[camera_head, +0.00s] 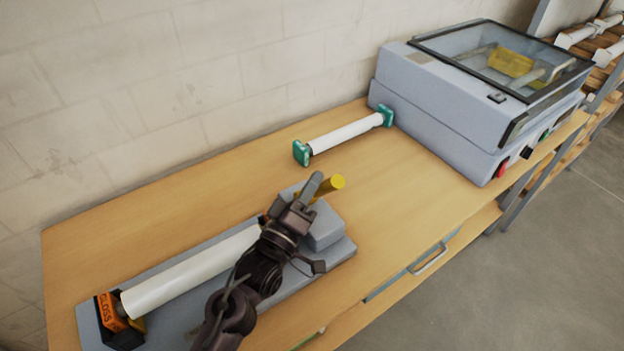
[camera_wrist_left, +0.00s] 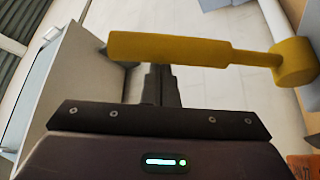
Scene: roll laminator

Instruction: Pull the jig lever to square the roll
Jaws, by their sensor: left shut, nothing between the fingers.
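The jig (camera_head: 340,248) is a grey base on the bench with a raised grey block at its right end. A white roll (camera_head: 190,272) lies along it, with an orange and black end piece marked GLOSS (camera_head: 112,312) at its left. The yellow jig lever (camera_head: 337,182) shows just beyond my left gripper (camera_head: 316,184). In the left wrist view the lever (camera_wrist_left: 180,49) crosses in front of the fingers (camera_wrist_left: 160,85), its hub at the right. The left fingers are shut and empty; whether they touch the lever I cannot tell. My right gripper is not in view.
A grey laminator (camera_head: 440,100) with a clear lid stands at the bench's right end. A white roll with green end pieces (camera_head: 345,134) lies near the wall. The wooden bench top (camera_head: 400,200) is clear between jig and laminator. A drawer handle (camera_head: 428,260) juts from the front.

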